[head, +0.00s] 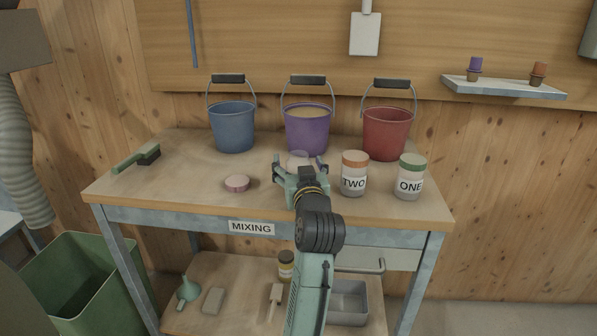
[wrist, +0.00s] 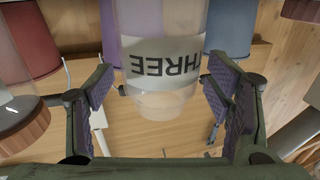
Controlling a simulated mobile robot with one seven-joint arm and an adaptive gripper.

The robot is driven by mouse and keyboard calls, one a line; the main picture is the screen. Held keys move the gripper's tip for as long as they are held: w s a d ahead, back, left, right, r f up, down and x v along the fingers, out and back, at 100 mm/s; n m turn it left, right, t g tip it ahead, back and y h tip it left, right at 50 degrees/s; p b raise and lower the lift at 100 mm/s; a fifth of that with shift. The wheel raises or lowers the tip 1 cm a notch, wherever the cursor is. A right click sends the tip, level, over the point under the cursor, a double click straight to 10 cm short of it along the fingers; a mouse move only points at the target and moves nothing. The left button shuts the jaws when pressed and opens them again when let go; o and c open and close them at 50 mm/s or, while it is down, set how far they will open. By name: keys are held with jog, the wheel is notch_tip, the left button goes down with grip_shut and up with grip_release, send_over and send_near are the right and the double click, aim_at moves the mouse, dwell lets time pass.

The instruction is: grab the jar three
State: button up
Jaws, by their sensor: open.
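Jar three is a clear jar with a white label reading THREE (wrist: 165,62), upside down in the wrist view. In that view it stands between the two fingers of my gripper (wrist: 160,88), with a gap visible on the right side. Its open, lidless rim faces the bottom of the picture. In the head view only a pale upper part of jar three (head: 298,157) shows, with the rest hidden behind my gripper (head: 299,172). My gripper is open around the jar and not closed on it.
Jar TWO (head: 354,174) with an orange lid stands close to the right of my gripper, and jar ONE (head: 410,178) is further right. Blue (head: 233,128), purple (head: 307,132) and red (head: 386,134) buckets stand behind. A pink disc (head: 237,183) and a green brush (head: 136,159) lie left.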

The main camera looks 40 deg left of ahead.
jog(key=shift+c, duration=0.2)
jog(key=c, duration=1.2)
